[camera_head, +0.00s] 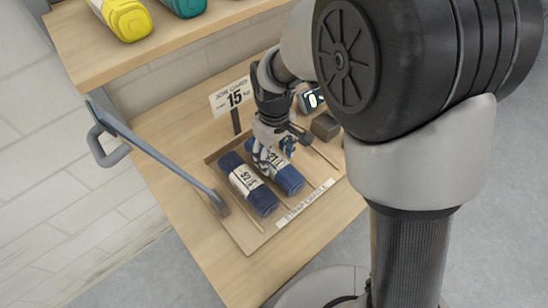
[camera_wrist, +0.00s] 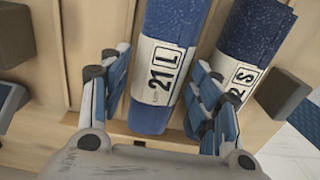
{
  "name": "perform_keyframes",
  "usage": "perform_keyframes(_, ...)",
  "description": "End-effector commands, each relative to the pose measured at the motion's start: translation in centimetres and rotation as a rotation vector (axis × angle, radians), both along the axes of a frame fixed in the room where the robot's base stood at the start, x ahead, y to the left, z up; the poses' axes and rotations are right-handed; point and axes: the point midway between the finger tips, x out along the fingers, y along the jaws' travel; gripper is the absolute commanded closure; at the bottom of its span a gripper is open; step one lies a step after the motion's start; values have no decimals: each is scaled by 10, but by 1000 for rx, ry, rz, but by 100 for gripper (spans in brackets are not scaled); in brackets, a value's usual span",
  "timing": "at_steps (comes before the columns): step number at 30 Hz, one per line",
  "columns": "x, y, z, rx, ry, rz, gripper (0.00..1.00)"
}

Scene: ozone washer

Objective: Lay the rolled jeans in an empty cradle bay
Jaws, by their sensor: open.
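The wooden cradle tray (camera_head: 238,237) has low divider strips and a label strip on its front edge. A blue rolled jeans with a white "21 L" band (camera_head: 288,180) lies in its middle; it also shows in the wrist view (camera_wrist: 179,25). A second blue roll with an "S" band (camera_head: 263,202) lies beside it, left in the head view and right in the wrist view (camera_wrist: 245,40). My gripper (camera_wrist: 162,85) is open, its fingers on either side of the "21 L" roll. In the head view my gripper (camera_head: 272,152) partly hides that roll. A bare bay (camera_wrist: 92,25) shows beside it.
A dark block (camera_head: 325,126) sits at the back right. A shelf (camera_head: 170,48) with yellow and teal rolls overhangs behind.

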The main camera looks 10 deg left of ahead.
Motion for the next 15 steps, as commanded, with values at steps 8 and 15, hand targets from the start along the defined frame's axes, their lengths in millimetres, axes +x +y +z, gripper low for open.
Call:
perform_keyframes(8,1,0,64,2,-3,0,43)
perform_keyframes(15,0,0,86,1,-1,0,43)
